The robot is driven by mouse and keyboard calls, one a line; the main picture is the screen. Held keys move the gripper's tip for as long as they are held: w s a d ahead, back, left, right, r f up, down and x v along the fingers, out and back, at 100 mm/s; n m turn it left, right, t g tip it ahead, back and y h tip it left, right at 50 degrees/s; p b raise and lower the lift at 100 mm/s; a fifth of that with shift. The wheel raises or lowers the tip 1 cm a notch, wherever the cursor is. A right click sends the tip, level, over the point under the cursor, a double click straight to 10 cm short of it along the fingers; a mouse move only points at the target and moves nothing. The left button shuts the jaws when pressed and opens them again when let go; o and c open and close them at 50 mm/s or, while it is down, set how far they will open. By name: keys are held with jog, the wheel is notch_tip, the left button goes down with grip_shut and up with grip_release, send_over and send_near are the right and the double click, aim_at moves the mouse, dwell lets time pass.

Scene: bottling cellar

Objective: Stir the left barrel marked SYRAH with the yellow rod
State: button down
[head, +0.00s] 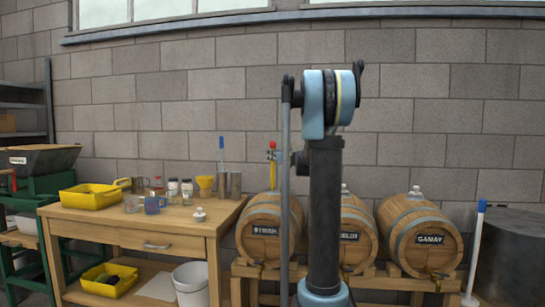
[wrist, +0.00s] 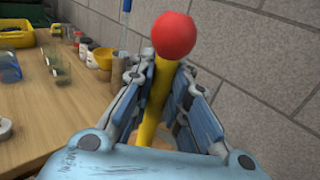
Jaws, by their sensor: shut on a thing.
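The yellow rod (head: 273,177) with a red ball top stands upright over the left SYRAH barrel (head: 264,214) in the head view. Its lower end meets the barrel's top; I cannot tell how deep it reaches. In the wrist view my gripper (wrist: 157,88) is shut on the yellow rod (wrist: 158,92), just below the red ball (wrist: 174,35). A white stopper (head: 199,215) lies on the wooden workbench (head: 120,222).
A middle barrel (head: 358,232) and the GAMAY barrel (head: 420,232) stand to the right, each with a stopper. The workbench holds a yellow bin (head: 92,198), jars and a blue-topped stick (head: 222,150). A block wall is close behind.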

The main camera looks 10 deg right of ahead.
aim_at(272, 161)
jog(key=shift+f, duration=1.6)
